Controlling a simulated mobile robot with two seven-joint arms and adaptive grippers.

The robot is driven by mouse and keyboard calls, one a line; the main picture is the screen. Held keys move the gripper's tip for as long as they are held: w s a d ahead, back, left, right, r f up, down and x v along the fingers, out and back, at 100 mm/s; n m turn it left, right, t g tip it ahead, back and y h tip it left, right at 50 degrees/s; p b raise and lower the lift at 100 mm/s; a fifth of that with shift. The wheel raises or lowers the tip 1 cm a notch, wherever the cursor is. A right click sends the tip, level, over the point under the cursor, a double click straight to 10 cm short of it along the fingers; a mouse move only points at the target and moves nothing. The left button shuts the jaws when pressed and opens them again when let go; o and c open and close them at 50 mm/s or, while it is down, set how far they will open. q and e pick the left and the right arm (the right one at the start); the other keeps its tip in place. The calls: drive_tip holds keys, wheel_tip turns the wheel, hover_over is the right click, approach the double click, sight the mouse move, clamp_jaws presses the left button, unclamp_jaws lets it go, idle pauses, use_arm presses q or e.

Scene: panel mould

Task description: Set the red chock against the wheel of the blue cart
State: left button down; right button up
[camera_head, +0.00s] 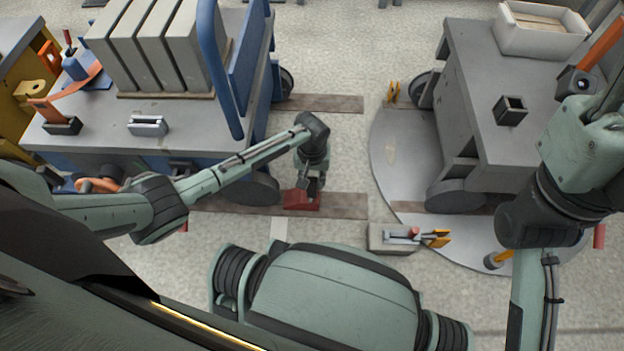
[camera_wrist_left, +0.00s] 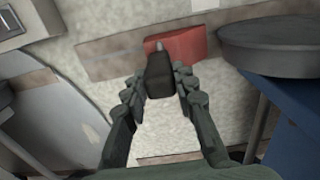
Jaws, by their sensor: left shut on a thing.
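The red chock (camera_head: 301,200) sits low on a brown floor plank (camera_head: 345,207), just right of the near wheel (camera_head: 256,192) of the blue cart (camera_head: 262,95). My left gripper (camera_head: 312,182) is above the chock. In the left wrist view, its fingers (camera_wrist_left: 160,85) are closed around a dark upright grip (camera_wrist_left: 159,76) by the red chock (camera_wrist_left: 186,50). The wheel (camera_wrist_left: 270,45) is close beside the chock there. I cannot tell whether they touch. My right arm shows at the right, but its gripper is out of view.
A grey cart (camera_head: 480,90) stands at the right, partly over a round grey floor plate (camera_head: 400,175). The floor between the carts (camera_head: 335,75) is mostly clear. Grey panels (camera_head: 165,45) stand on the blue cart.

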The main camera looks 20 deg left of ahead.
use_arm(q)
drive_tip(key=shift+f, duration=0.35)
drive_tip(key=c, duration=1.1)
unclamp_jaws()
drive_tip(key=shift+c, duration=0.2)
